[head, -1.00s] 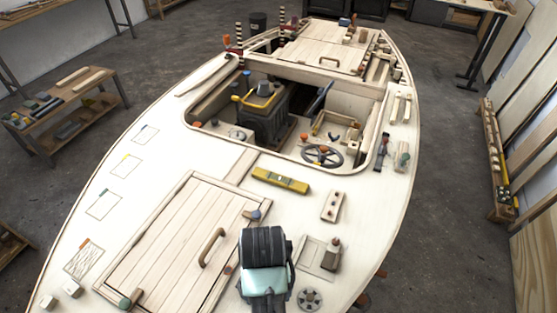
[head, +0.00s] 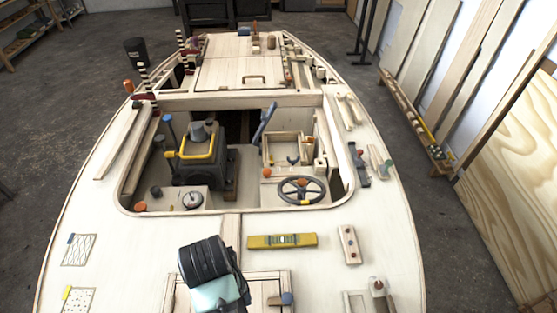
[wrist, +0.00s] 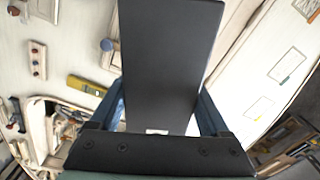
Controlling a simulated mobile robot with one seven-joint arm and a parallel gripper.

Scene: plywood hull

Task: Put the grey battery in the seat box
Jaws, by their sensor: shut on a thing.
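My gripper (wrist: 158,108) is shut on a dark grey slab-shaped block, the grey battery (wrist: 170,50), which fills the middle of the wrist view between two blue-grey fingers. In the head view my arm is at the bottom centre above the deck; the fingers and the battery are hidden there. An open light-wood box (head: 284,150) sits in the right part of the cockpit, behind the steering wheel; it may be the seat box. Small items show in or by it.
The dark engine (head: 200,155) with a yellow handle stands in the cockpit's left part. The steering wheel (head: 300,190) is at the near right. A yellow level (head: 282,241) and a wood block with red knobs (head: 349,245) lie on the near deck.

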